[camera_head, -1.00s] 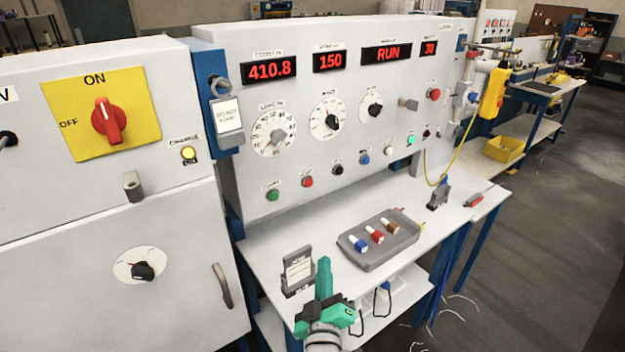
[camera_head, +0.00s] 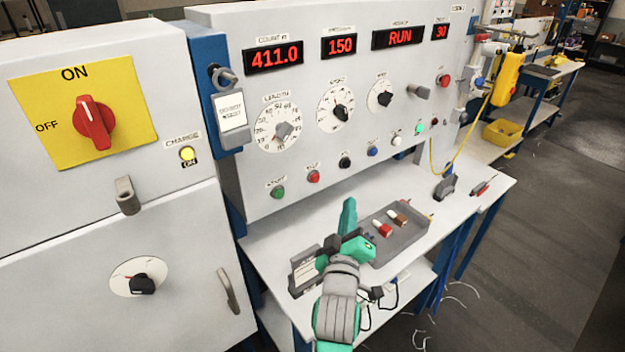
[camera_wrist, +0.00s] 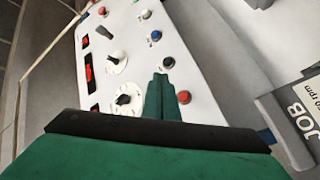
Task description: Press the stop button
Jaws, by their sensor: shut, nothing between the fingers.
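The red stop button (camera_head: 313,177) is on the lower row of the white control panel (camera_head: 290,215), between a green button (camera_head: 278,192) and a black one (camera_head: 345,161). Its small label is hard to read. My gripper (camera_head: 348,204) is shut and empty, above the table and below and right of the red button in the head view. In the wrist view my closed fingertips (camera_wrist: 160,78) point toward the panel, and the red button (camera_wrist: 184,97) shows just right of them. I see no contact. The green button is not visible there.
A grey tray (camera_head: 413,243) with small coloured pieces lies right of my gripper, partly hidden. A card holder (camera_head: 304,272) stands close at its left. Another red button (camera_head: 443,80) is at the panel's upper right. The display reads RUN.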

